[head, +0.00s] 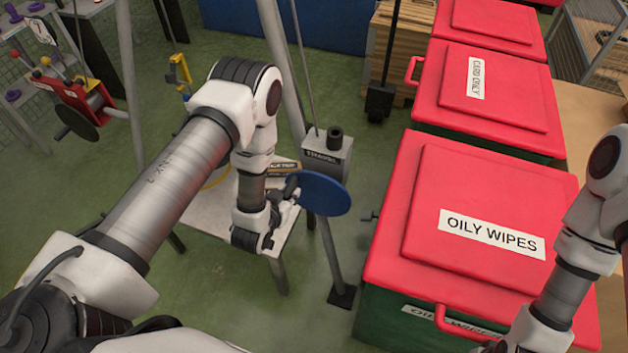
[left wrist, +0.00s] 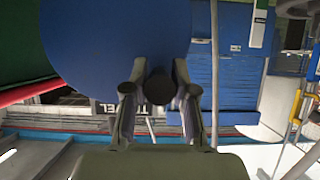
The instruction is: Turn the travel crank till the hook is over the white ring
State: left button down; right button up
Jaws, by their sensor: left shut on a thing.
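The travel crank shows as a blue disc (head: 322,194) with a dark handle knob. In the left wrist view the blue disc (left wrist: 115,40) fills the top, and the dark knob (left wrist: 158,88) sits between my fingers. My left gripper (head: 289,192) is shut on this knob at the disc's left side; its fingers show close in the left wrist view (left wrist: 158,105). A partly hidden label behind reads "VEL". I cannot make out the hook or the white ring for certain. My right arm enters at the right edge; its gripper is out of frame.
Red-lidded bins (head: 480,215) stand close right of the crank. A grey box (head: 327,158) on a post is behind it. A dark block (head: 380,101) hangs on a rod farther back. A red winch (head: 75,95) stands far left. Green floor is open at lower centre.

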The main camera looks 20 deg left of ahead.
pick_arm(q)
jog(key=shift+a+f, duration=0.3)
jog(key=shift+f, duration=0.1)
jog(key=shift+w+a, duration=0.1)
jog(key=shift+a, duration=0.1)
jog(key=shift+f, duration=0.1)
